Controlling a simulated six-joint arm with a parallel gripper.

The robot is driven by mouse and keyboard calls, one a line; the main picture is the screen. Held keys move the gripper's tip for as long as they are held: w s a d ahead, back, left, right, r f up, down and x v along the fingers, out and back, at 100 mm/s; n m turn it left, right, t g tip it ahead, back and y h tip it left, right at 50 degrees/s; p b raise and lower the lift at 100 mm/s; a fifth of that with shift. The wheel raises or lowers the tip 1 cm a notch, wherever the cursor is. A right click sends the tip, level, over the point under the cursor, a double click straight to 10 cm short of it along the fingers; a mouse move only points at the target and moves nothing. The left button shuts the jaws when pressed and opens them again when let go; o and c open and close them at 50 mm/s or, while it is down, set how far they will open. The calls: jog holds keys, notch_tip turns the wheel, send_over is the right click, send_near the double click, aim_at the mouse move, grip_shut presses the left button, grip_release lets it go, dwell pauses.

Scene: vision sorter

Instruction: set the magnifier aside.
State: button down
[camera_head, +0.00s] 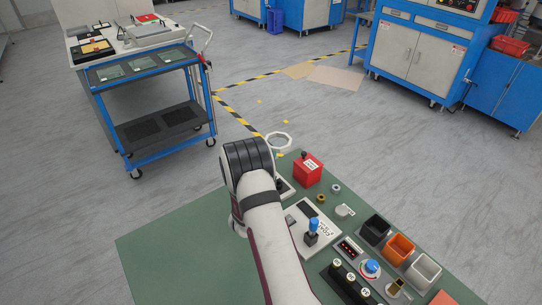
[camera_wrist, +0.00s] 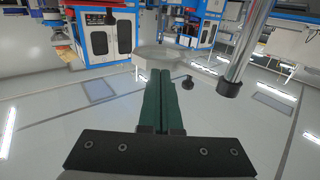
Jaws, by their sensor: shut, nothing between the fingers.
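The magnifier (camera_head: 279,140) shows in the head view as a pale, eight-sided ring with a clear middle, just past my wrist near the far edge of the green table. In the wrist view, a pale eight-sided plate, which looks like the magnifier (camera_wrist: 153,54), is straight ahead of my fingertips. My gripper (camera_wrist: 161,76) is shut with its two dark green fingers together and nothing between them. Whether the fingertips touch the magnifier I cannot tell. In the head view my arm hides the fingers and any handle or stand.
The green table (camera_head: 165,255) is bare at left. Right of my arm are a red box (camera_head: 308,172), a blue-topped joystick (camera_head: 312,230), and black, orange (camera_head: 399,248) and white bins. A bright metal post (camera_wrist: 243,45) rises at right in the wrist view.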

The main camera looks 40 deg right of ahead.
jog(key=shift+w+d, duration=0.3)
jog(key=shift+d, duration=0.05)
jog(key=shift+x, duration=1.05)
jog(key=shift+a, duration=0.1)
